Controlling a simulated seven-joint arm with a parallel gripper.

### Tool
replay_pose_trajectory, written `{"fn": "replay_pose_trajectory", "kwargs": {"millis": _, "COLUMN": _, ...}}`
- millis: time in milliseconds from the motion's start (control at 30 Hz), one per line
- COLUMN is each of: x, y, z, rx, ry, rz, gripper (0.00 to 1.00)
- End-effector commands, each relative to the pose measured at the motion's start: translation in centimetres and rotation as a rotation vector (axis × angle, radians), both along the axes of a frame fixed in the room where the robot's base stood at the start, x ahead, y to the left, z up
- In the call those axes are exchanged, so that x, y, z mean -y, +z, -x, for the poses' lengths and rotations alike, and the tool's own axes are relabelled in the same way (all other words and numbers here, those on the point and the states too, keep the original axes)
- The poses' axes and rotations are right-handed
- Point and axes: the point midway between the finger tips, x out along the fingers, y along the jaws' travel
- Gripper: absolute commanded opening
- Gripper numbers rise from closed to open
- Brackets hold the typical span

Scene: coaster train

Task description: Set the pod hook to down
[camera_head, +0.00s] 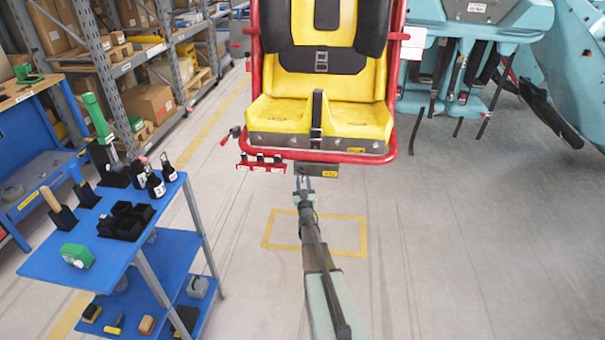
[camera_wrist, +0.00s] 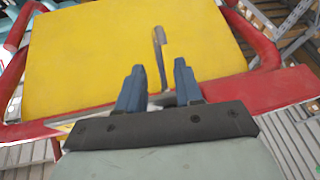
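The pod is a yellow seat (camera_head: 320,115) in a red tubular frame (camera_head: 396,100), in the head view. My gripper (camera_head: 304,183) is just under the front edge of the seat. In the wrist view, a yellow panel (camera_wrist: 90,60) of the pod fills most of the picture, with red tube around it. A thin grey hook (camera_wrist: 158,40) with a bent end stands out against the panel. My gripper's two blue-grey fingers (camera_wrist: 158,88) are apart, and the hook shows in line with the gap, beyond the tips. I cannot tell whether they touch it. The hook's base is partly hidden.
A red strip with several small black parts (camera_head: 262,162) hangs at the seat's left front. A blue cart (camera_head: 60,262) with bottles and tools stands at left. Shelves with boxes (camera_head: 150,100) are behind it. Teal machinery (camera_head: 480,25) is at upper right. The floor below is clear.

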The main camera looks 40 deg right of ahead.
Motion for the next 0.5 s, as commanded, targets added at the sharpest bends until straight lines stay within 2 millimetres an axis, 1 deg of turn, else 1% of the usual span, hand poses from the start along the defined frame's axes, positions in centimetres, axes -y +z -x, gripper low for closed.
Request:
{"fn": "replay_pose_trajectory", "kwargs": {"millis": 33, "x": 0.6, "y": 0.3, "z": -0.9, "rx": 0.002, "ry": 0.000, "rz": 0.001, "gripper": 0.35}}
{"fn": "replay_pose_trajectory", "kwargs": {"millis": 200, "x": 1.7, "y": 1.1, "z": -2.6, "rx": 0.000, "ry": 0.000, "rz": 0.000, "gripper": 0.35}}
{"fn": "replay_pose_trajectory", "kwargs": {"millis": 333, "x": 2.2, "y": 1.6, "z": -3.4, "rx": 0.000, "ry": 0.000, "rz": 0.000, "gripper": 0.35}}
{"fn": "replay_pose_trajectory", "kwargs": {"millis": 500, "x": 2.5, "y": 1.9, "z": -3.8, "rx": -0.001, "ry": 0.000, "rz": -0.001, "gripper": 0.35}}
